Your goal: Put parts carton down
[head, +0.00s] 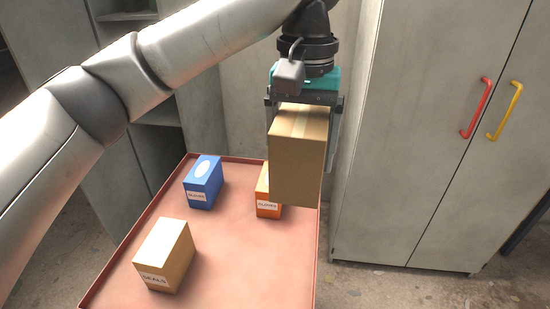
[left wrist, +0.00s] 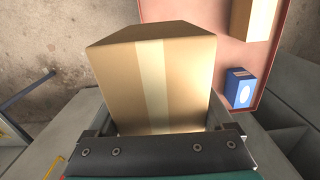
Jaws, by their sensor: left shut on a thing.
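The parts carton (head: 297,168) is a plain brown box with a lighter tape strip, and no label shows on its visible faces. My left gripper (head: 303,110) is shut on it from above and holds it upright over the right edge of the red tray table (head: 222,245). In the left wrist view the carton (left wrist: 110,75) fills the middle, between the two fingers of the gripper (left wrist: 160,125). The carton hides part of an orange box (head: 267,207) behind it. My right gripper is not in view.
A blue box (head: 203,182) stands at the tray table's back left. A brown box labelled SEALS (head: 164,255) stands at the front left. The table's middle and front right are clear. A grey cabinet (head: 420,130) with red and yellow handles stands to the right.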

